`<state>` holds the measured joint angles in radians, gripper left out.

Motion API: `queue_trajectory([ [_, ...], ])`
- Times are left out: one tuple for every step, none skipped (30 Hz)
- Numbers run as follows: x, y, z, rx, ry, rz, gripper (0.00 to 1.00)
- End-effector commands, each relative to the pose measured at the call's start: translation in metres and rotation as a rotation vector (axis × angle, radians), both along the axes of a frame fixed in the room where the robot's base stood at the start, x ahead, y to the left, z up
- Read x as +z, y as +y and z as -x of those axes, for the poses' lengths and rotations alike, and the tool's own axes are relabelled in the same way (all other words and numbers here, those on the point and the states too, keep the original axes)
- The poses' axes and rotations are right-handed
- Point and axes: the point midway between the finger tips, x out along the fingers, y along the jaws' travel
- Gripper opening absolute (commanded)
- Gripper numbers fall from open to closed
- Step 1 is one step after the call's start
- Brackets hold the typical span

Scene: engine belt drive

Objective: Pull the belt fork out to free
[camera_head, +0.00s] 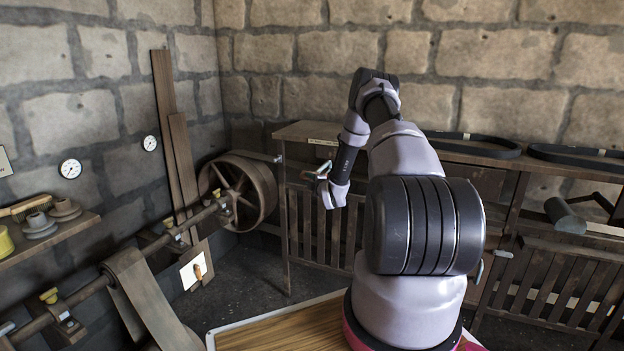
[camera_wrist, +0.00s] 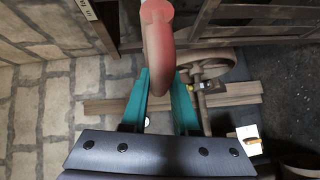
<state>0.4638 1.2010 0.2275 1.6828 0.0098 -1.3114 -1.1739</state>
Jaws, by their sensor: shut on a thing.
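A rounded red handle (camera_wrist: 158,40) fills the top middle of the wrist view. I take it to be the belt fork's handle, but the fork itself cannot be made out. My gripper (camera_wrist: 162,82) has its teal fingers on either side of the handle's lower end and is shut on it. In the head view my gripper (camera_head: 322,178) is at the left end of the wooden bench, just below its top, with a small bit of the red handle (camera_head: 325,167) showing. A large spoked pulley wheel (camera_head: 238,190) stands left of it on a line shaft (camera_head: 150,248).
The slatted wooden bench (camera_head: 292,215) runs along the back wall, with black belts (camera_head: 470,143) on top. A wide belt (camera_head: 145,295) hangs over the shaft at front left. A wooden table top (camera_head: 285,330) is in front. Dark floor lies open between.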

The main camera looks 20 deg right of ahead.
Motion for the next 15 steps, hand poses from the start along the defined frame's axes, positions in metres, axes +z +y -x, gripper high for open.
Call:
queue_trajectory([
  [-0.0029, 0.0025, 0.0023, 0.003, 0.005, -0.003, 0.0],
  [-0.003, 0.0026, 0.0023, 0.005, 0.006, -0.003, 0.0],
  [-0.0032, 0.0028, 0.0023, 0.005, 0.006, -0.003, 0.0],
  [-0.0033, 0.0031, 0.0024, 0.005, 0.006, -0.003, 0.0],
  [-0.0034, 0.0032, 0.0024, 0.006, 0.006, -0.003, 0.0],
  [-0.0036, 0.0034, 0.0025, 0.006, 0.007, -0.003, 0.0],
  [-0.0036, 0.0035, 0.0026, 0.006, 0.007, -0.004, 0.36],
  [-0.0036, 0.0036, 0.0025, 0.007, 0.007, -0.003, 0.48],
  [-0.0035, 0.0036, 0.0023, 0.007, 0.007, -0.003, 0.58],
  [-0.0033, 0.0035, 0.0022, 0.007, 0.006, -0.003, 0.58],
  [-0.0031, 0.0032, 0.0021, 0.006, 0.006, -0.003, 0.58],
  [-0.0029, 0.003, 0.0019, 0.005, 0.005, -0.003, 0.58],
  [-0.0027, 0.0028, 0.0018, 0.005, 0.005, -0.003, 0.58],
  [-0.0026, 0.0027, 0.0017, 0.004, 0.005, -0.003, 0.58],
  [-0.0025, 0.0024, 0.0016, 0.004, 0.005, -0.003, 0.58],
])
